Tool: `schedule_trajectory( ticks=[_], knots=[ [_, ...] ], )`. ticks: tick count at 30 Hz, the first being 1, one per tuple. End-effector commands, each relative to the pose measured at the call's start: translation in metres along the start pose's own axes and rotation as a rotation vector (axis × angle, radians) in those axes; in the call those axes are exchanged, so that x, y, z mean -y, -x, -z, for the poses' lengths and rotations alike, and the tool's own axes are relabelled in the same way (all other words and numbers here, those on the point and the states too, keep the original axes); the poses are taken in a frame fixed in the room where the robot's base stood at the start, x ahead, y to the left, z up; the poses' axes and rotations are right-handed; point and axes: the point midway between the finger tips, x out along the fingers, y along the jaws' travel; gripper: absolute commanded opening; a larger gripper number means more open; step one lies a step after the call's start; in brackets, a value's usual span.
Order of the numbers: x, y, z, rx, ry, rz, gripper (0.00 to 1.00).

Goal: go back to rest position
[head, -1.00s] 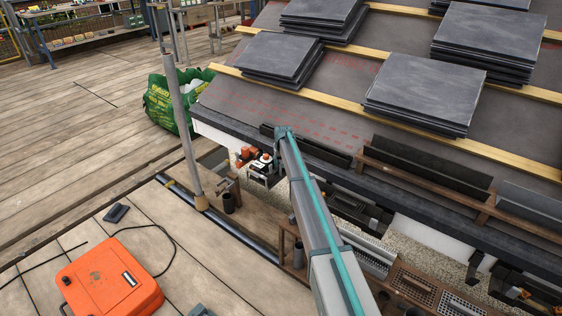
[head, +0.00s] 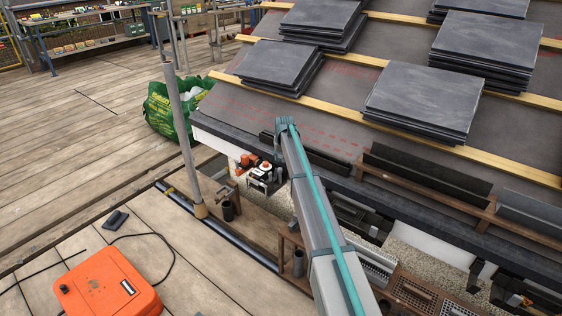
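My arm (head: 318,215) reaches up from the bottom of the head view, a grey link with a teal stripe. Its far visible end (head: 286,122) stands in front of the lower roof edge. My gripper does not show; the arm's end or the things around it hide it, or it lies beyond view. I cannot tell whether it holds anything.
Stacks of grey tiles (head: 425,95) lie on the roof between yellow battens (head: 450,150). Left of my arm are an orange-and-white tool (head: 258,170) and a pole (head: 182,140). A green bag (head: 168,115) and orange case (head: 108,283) stand on the planks.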

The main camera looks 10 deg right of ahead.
Motion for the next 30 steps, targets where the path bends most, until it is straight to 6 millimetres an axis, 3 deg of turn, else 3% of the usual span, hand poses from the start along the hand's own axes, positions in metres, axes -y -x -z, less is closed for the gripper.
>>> schedule_trajectory(
  ticks=[16,30],
  knots=[
    [0.0,0.013,0.002,0.0,0.0,0.0,0.36],
    [0.0,0.078,0.029,0.0,0.0,0.0,0.36]
  ],
)
